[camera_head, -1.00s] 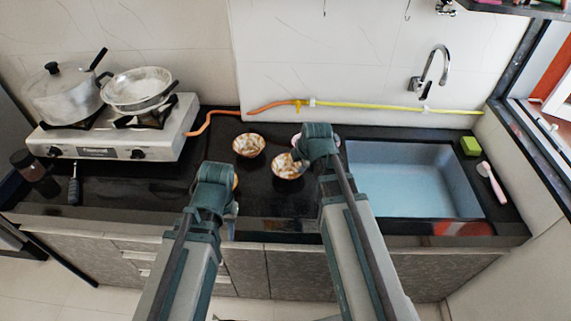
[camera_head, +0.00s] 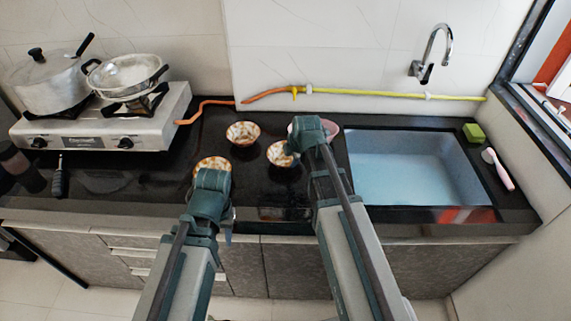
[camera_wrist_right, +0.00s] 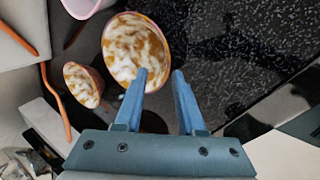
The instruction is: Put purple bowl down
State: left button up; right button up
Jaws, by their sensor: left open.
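The pink-purple bowl (camera_head: 332,130) is on the counter left of the sink, mostly hidden behind my right gripper (camera_head: 308,130). In the right wrist view, part of a pale pink bowl (camera_wrist_right: 84,6) shows at the top left edge. My right gripper (camera_wrist_right: 160,73) has its fingers apart with nothing clasped between them; its left fingertip overlaps the rim of a patterned bowl (camera_wrist_right: 136,50) in the picture. My left gripper (camera_head: 211,184) is in front of another patterned bowl (camera_head: 212,164); its fingertips are hidden in the head view.
Two brown-and-white bowls, one at the back (camera_head: 243,132) and one by my right gripper (camera_head: 281,154), stand on the black counter. A stove (camera_head: 110,125) with a pot and pan is at the left, the blue sink (camera_head: 415,168) at the right. A hose (camera_head: 380,93) runs along the wall.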

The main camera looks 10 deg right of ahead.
aim_at(287, 169)
jog(key=shift+f+b, duration=0.35)
jog(key=shift+b, duration=0.1)
jog(key=b+x, duration=0.4)
jog(key=shift+f, duration=0.3)
jog(key=shift+a+r, duration=0.1)
grip_shut()
dwell(0.9)
